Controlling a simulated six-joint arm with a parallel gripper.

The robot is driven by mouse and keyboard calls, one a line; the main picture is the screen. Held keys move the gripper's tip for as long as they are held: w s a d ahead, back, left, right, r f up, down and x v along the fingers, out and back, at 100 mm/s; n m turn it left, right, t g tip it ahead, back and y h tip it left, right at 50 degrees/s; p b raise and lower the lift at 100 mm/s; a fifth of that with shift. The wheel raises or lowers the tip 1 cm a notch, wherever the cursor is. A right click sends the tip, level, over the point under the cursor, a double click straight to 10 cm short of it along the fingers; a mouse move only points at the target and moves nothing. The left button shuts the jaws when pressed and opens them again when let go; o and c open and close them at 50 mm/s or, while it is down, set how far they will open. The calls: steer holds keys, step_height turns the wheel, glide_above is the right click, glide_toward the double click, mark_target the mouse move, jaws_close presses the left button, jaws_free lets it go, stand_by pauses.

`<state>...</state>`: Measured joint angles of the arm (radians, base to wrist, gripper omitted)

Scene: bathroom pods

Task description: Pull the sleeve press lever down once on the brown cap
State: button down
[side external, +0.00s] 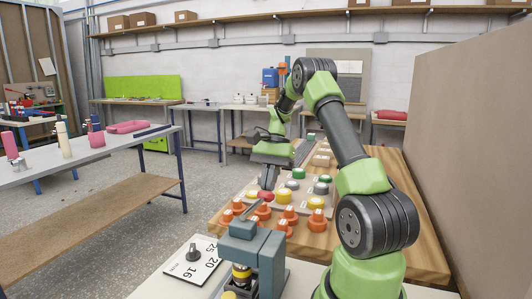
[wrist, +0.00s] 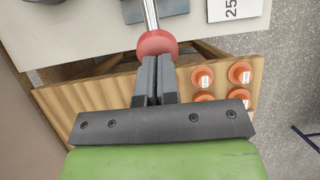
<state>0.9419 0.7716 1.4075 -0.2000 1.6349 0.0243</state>
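The sleeve press (side external: 268,258) is a teal-grey frame in the front of the side view. Its metal lever ends in a red knob (side external: 266,196), which also shows in the wrist view (wrist: 157,43). My gripper (side external: 270,178) is at the knob; in the wrist view its two dark fingers (wrist: 157,65) are close together with a thin gap, their tips at the knob's near edge. The knob is wider than that gap, so it is not between them. Under the press head is a small yellow and dark stack (side external: 241,272); I cannot make out a brown cap there.
Orange caps (side external: 317,221) stand on the wooden table (side external: 425,245) just behind the press, with yellow, green and grey pieces beyond. A white numbered card (side external: 190,262) lies left of the press. A tan partition (side external: 470,130) stands along the right side.

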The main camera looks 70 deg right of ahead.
steer(key=v, duration=1)
stand_by(0.8)
